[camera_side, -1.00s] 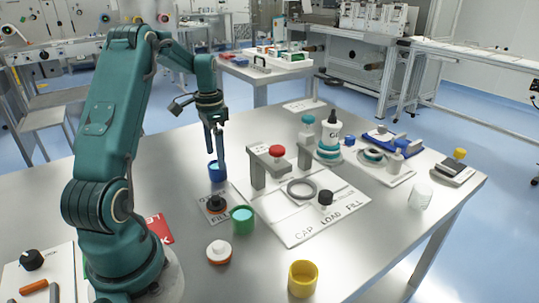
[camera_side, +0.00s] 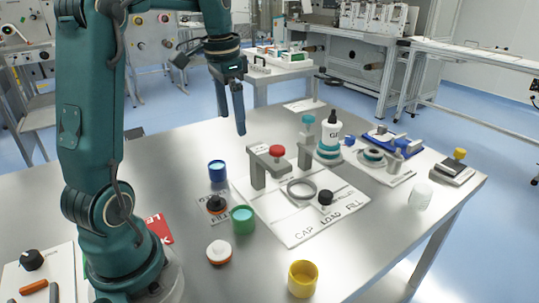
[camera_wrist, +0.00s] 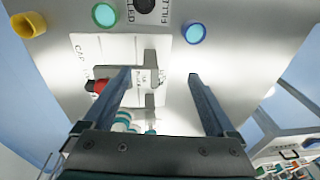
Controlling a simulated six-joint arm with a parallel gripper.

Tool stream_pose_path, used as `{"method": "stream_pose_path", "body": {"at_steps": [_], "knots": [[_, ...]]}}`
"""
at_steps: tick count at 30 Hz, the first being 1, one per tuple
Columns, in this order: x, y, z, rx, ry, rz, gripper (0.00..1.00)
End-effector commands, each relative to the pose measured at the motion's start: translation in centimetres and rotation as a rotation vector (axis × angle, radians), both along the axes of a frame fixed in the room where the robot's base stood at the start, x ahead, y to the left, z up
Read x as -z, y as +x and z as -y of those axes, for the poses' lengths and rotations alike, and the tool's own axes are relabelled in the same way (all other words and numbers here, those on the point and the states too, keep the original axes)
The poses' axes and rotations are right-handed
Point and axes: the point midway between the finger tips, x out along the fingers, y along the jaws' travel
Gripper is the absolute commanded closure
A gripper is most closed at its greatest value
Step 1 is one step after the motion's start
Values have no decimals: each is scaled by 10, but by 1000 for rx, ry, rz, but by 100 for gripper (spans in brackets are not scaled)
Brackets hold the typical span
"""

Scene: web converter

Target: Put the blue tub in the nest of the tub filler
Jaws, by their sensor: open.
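The blue tub (camera_side: 217,171) stands upright on the table, left of the tub filler; it also shows in the wrist view (camera_wrist: 194,33), beyond the fingertips. The tub filler is a white plate (camera_side: 291,225) marked CAP, LOAD and FILL, with a grey bracket (camera_side: 258,172), a red knob (camera_side: 277,151) and a black knob (camera_side: 325,197). Its nest, a grey ring (camera_side: 301,189), looks empty. My gripper (camera_side: 232,124) is open and empty, above and behind the blue tub, apart from it. The gripper also shows in the wrist view (camera_wrist: 160,75).
A yellow tub (camera_side: 302,279) is at the front. A white bottle (camera_side: 329,136) and blue device (camera_side: 385,137) stand farther back.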

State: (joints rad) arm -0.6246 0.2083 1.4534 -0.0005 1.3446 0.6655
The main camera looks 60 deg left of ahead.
Motion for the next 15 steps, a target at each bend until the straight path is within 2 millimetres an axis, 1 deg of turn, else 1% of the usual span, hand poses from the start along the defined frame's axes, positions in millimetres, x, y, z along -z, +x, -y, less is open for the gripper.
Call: {"method": "stream_pose_path", "body": {"at_steps": [1, 4, 6, 9, 12, 15], "knots": [[-6, -3, 23, 11, 13, 32, 9], [-11, -13, 61, 5, 23, 96, 9], [-11, -24, 86, 3, 24, 141, 9], [-8, -43, 117, 0, 13, 208, 9], [1, -63, 143, -3, -11, 272, 9], [11, -81, 161, -6, -39, 322, 9]]}}
